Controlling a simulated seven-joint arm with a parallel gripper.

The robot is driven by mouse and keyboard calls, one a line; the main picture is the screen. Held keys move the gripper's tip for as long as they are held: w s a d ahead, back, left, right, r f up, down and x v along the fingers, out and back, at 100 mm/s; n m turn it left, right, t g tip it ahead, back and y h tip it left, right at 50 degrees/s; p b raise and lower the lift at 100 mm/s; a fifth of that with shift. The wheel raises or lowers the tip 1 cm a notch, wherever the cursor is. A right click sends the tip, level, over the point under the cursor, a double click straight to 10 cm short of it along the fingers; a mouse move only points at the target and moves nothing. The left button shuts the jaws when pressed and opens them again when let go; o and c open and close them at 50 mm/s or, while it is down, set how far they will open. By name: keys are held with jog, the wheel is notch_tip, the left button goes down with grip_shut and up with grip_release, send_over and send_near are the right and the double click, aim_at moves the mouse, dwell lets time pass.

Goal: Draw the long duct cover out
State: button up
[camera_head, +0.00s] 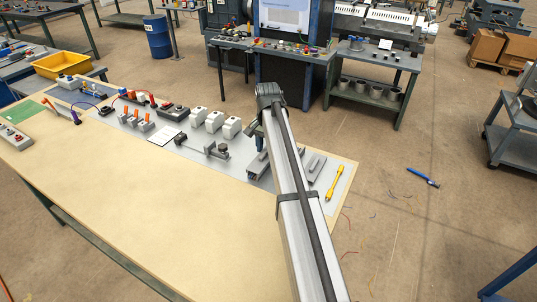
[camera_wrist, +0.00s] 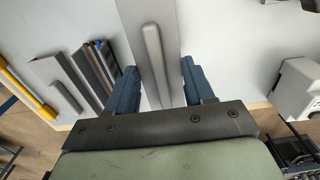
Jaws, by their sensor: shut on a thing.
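In the wrist view, a long flat grey strip (camera_wrist: 130,22) with a raised lighter bar (camera_wrist: 153,60) runs between the two blue fingers of my gripper (camera_wrist: 161,82). This looks like the long duct cover. My gripper is shut on it, one finger along each side. The strip's far end runs out of the top of the view. Grey duct pieces (camera_wrist: 88,72) lie on the panel to the left of the fingers, apart from them. In the head view, my arm largely hides the gripper and the strip; grey duct pieces (camera_head: 258,164) show beside the arm.
A yellow tool (camera_head: 335,183) lies right of my arm on the grey mat. White boxes (camera_head: 214,121) and a black clamp-like fixture (camera_head: 216,149) stand to the left. The wooden front of the table (camera_head: 150,215) is clear.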

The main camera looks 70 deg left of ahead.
jog(key=shift+r, duration=0.3)
jog(key=shift+r, duration=3.35)
